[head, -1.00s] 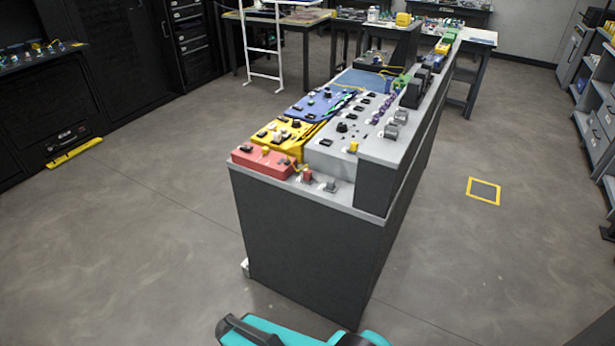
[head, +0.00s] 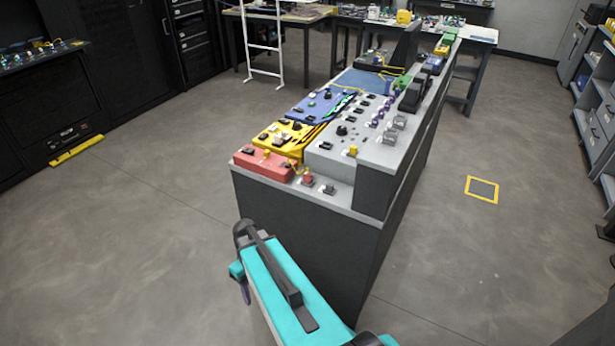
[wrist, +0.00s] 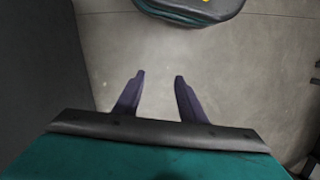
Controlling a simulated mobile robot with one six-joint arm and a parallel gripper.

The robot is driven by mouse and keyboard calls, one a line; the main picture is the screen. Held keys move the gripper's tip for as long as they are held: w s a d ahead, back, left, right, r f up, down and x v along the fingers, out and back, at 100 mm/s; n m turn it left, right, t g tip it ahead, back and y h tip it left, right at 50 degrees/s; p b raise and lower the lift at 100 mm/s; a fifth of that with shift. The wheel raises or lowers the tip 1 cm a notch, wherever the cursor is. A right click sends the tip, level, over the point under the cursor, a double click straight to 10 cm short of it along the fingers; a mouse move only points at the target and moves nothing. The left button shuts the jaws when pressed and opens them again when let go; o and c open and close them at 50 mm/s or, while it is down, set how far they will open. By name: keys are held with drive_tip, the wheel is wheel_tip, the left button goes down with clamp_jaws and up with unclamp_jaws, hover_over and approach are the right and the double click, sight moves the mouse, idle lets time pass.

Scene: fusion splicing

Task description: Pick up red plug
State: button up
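A small red plug (head: 308,179) stands on the pale ledge at the near end of the bench, just right of the red box (head: 264,165). It is tiny in the head view, and the wrist view does not show it. My gripper (wrist: 160,78) is open and empty, its two dark purple fingers apart over bare floor. In the head view, my teal arm reaches up at the near left of the bench, and a purple finger (head: 244,291) shows below the bench top. The gripper is apart from the plug.
The grey bench (head: 300,222) runs away from me. The floor left of the bench is clear.

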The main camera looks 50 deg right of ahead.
drive_tip(key=w+d+r+n+t+p, duration=0.1)
drive_tip(key=w+d+r+t+p, duration=0.15)
drive_tip(key=d+r, duration=0.75)
drive_tip(key=w+d+r+t+p, duration=0.1)
drive_tip(key=w+d+r, duration=0.3)
drive_tip(key=d+r, duration=0.6)
drive_tip(key=s+d+r+t+p, duration=0.1)
drive_tip(key=s+d+r, duration=0.1)
drive_tip(key=d+r, duration=0.5)
drive_tip(key=s+d+r+n+t+h+p, duration=0.1)
drive_tip(key=s+d+r, duration=0.2)
drive_tip(key=d+r, duration=0.4)
wheel_tip(320, 180, up, 8)
drive_tip(key=shift+f+p, duration=0.1)
drive_tip(key=shift+p, duration=0.25)
drive_tip(key=shift+w+a+f, duration=0.1)
drive_tip(key=shift+f, duration=0.05)
drive_tip(key=p, duration=0.2)
hover_over(308, 179)
drive_tip(key=s+d, duration=0.1)
wheel_tip(308, 179, down, 8)
drive_tip(key=shift+s, duration=0.2)
drive_tip(key=shift+f, duration=0.1)
